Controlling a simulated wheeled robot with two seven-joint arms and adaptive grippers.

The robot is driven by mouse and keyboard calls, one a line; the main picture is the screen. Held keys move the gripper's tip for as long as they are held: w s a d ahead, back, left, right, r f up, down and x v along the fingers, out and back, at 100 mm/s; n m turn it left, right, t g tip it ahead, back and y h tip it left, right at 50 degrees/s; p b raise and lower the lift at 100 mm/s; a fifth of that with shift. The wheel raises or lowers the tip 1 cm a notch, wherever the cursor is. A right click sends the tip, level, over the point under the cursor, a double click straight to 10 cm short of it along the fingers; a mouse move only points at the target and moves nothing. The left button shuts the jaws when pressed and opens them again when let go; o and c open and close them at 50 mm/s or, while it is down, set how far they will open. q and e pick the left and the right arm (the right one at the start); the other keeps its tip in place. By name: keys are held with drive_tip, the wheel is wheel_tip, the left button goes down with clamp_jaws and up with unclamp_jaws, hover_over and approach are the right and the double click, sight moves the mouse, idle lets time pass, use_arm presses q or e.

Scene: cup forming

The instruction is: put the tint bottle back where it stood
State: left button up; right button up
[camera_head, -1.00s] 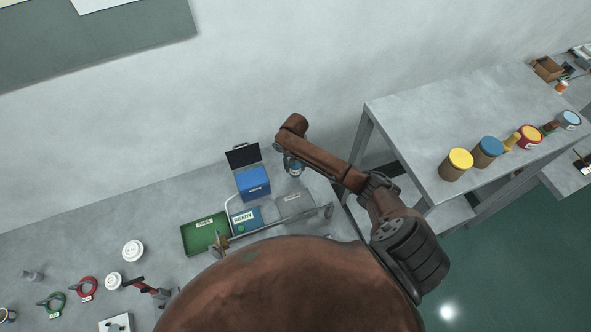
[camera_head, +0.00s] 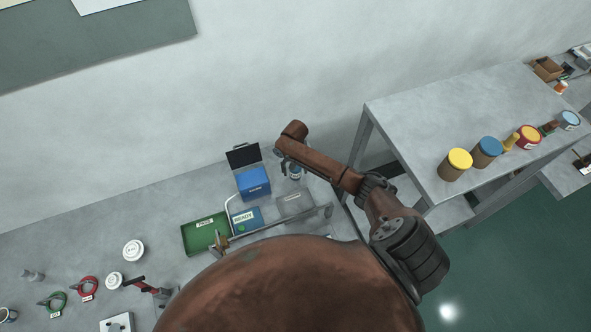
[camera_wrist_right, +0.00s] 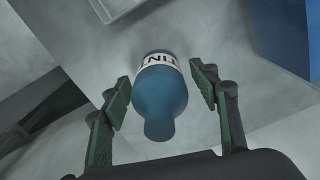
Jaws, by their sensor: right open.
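The tint bottle (camera_head: 296,173) stands on the grey bench, right of the blue box, partly hidden by my right arm in the head view. In the right wrist view the tint bottle (camera_wrist_right: 160,92) is blue with a white label band, and its narrow neck points toward me. My right gripper (camera_wrist_right: 160,92) is open, with one finger on each side of the bottle and a visible gap on both sides. In the head view my right gripper (camera_head: 284,166) is small and close beside the bottle. My left gripper is not in view.
A blue box with an open dark lid (camera_head: 253,182) stands left of the bottle. A grey tray (camera_head: 293,202), a READY panel (camera_head: 246,217) and a green tray (camera_head: 199,236) lie in front. A higher grey shelf table (camera_head: 420,135) with several paint cans is at the right.

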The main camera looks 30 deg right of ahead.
wheel_tip(320, 180, up, 12)
drive_tip(key=shift+r, duration=0.15)
idle(0.5)
drive_tip(key=shift+c, duration=0.3)
idle(0.9)
